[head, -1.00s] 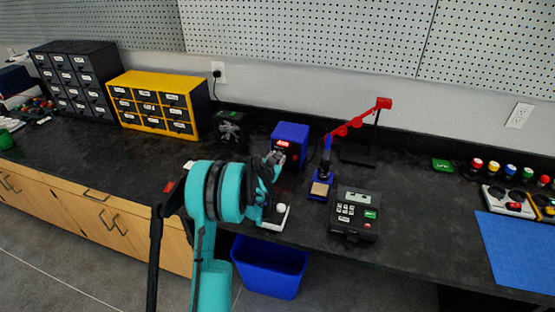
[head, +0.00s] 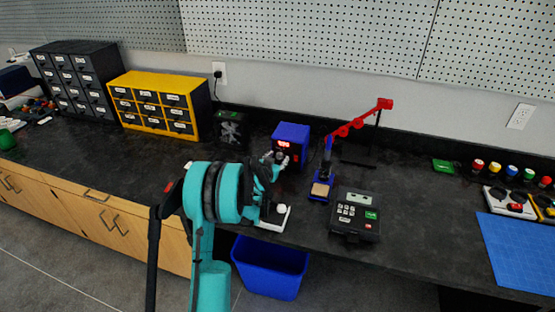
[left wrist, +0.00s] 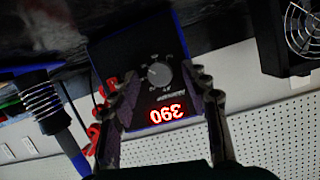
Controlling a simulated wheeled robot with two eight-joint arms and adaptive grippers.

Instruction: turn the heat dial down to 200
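The blue soldering station (head: 291,132) stands at the back of the bench in the head view, its dark front facing my left gripper (head: 277,159). In the left wrist view the station appears upside down. My left gripper (left wrist: 158,80) is open, with one finger on each side of the dial and visible gaps between. I cannot tell how far the fingertips stand off the panel. In the head view the gripper hides the dial. My right gripper is not in view.
A soldering iron in its blue holder (head: 321,188) stands just right of the station. A dark fan unit (head: 231,130) is to its left. A keypad box (head: 355,215) and a white-based item (head: 276,218) lie nearer the bench edge. A red jointed arm (head: 352,122) rises behind.

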